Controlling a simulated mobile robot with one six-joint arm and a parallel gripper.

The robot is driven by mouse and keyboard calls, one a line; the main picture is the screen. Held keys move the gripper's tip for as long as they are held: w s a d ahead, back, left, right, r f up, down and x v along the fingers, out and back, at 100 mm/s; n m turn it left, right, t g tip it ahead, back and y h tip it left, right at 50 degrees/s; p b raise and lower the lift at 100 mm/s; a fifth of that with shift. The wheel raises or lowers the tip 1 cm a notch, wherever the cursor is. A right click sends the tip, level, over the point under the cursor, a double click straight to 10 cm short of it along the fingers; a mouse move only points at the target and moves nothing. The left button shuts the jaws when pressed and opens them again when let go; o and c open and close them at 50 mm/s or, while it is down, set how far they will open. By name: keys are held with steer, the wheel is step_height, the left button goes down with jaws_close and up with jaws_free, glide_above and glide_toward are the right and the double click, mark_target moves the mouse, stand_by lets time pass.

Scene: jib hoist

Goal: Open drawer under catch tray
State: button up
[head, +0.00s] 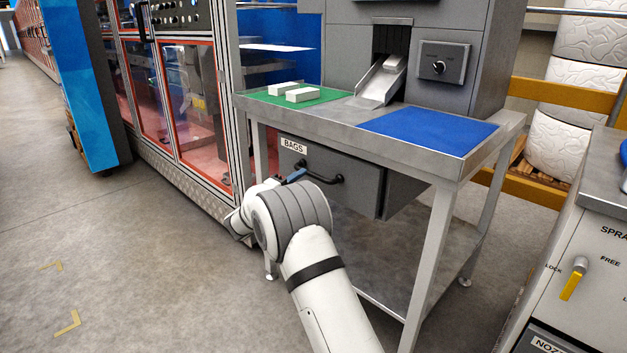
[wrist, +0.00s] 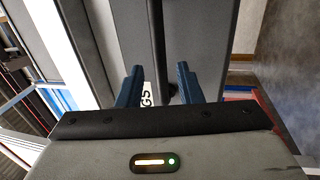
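The grey drawer (head: 345,182) labelled BAGS hangs under the metal worktable, below a sloping metal chute that I take for the catch tray (head: 380,82). Its dark bar handle (head: 325,180) crosses the upper front. I cannot tell whether the drawer is fully shut. My gripper (head: 296,176) is at the left end of the handle. In the wrist view, the two blue fingers (wrist: 158,78) are apart, with the dark handle (wrist: 157,40) running between them. Gaps show on both sides of the bar, so the fingers are not closed on it. My arm hides part of the drawer's underside.
On the worktable are a green mat (head: 325,96) with two white blocks and a blue mat (head: 430,131). A table leg (head: 431,260) stands right of my arm. A grey cabinet (head: 580,240) stands at the right. The floor at the left is clear.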

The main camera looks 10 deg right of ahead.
mark_target(309, 175)
steer(key=shift+b+x, duration=0.45)
steer(key=shift+x, duration=1.9)
steer(key=shift+c, duration=0.2)
jaws_close()
steer(key=shift+f, duration=0.1)
